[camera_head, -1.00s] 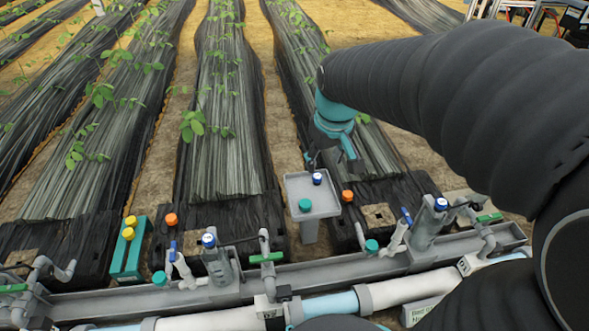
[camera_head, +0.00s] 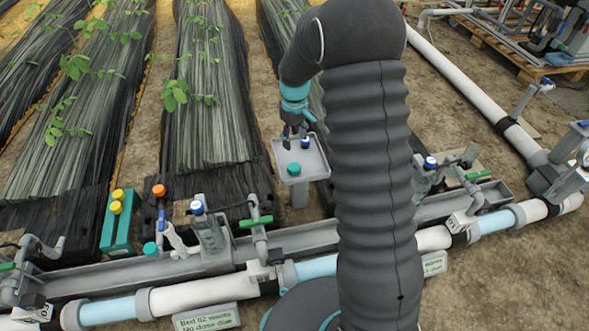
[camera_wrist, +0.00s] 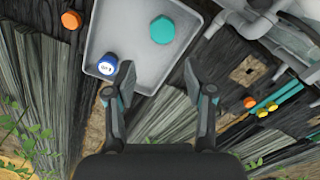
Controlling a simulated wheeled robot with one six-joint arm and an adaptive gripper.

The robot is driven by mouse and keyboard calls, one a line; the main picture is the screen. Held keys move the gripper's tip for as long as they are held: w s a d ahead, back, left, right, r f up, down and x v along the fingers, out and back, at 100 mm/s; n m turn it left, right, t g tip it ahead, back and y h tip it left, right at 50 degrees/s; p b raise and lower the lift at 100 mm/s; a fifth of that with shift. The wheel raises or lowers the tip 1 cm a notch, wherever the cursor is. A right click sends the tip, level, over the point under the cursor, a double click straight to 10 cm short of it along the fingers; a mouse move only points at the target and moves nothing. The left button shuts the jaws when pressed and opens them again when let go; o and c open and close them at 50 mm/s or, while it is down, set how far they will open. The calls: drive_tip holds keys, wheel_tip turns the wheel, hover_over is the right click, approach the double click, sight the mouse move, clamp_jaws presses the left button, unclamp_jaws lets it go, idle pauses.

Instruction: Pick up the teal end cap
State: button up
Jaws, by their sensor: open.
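The teal end cap (camera_head: 294,169) stands on a small grey pedestal tray (camera_head: 280,150), near its front edge. In the wrist view the same teal cap (camera_wrist: 163,30) lies beyond my fingertips, roughly in line with the gap between them. A blue cap with a white top (camera_wrist: 107,65) is on the same tray, close to the left finger; it also shows in the head view (camera_head: 304,142). My gripper (camera_wrist: 158,75) is open and empty. In the head view my gripper (camera_head: 288,143) hangs over the back of the tray, just behind the teal cap.
Another teal cap (camera_head: 150,248) sits on the long grey trough (camera_head: 100,268). A teal rack (camera_head: 118,226) holds yellow caps, and an orange cap (camera_head: 158,190) is beside it. Pipes and valves (camera_head: 210,225) line the front. My arm hides part of the trough.

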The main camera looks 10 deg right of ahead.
hover_over(293, 166)
drive_tip(key=f, duration=0.7)
drive_tip(key=shift+s+d+f+b, duration=0.1)
drive_tip(key=shift+d+b, duration=0.15)
drive_tip(key=shift+b, duration=0.05)
drive_tip(key=shift+a+f+b, duration=0.15)
drive_tip(key=shift+f, duration=1.15)
drive_tip(key=shift+a+f+b, duration=0.1)
drive_tip(key=shift+f+b, duration=0.05)
drive_tip(key=shift+f, duration=1.15)
drive_tip(key=c, duration=0.6)
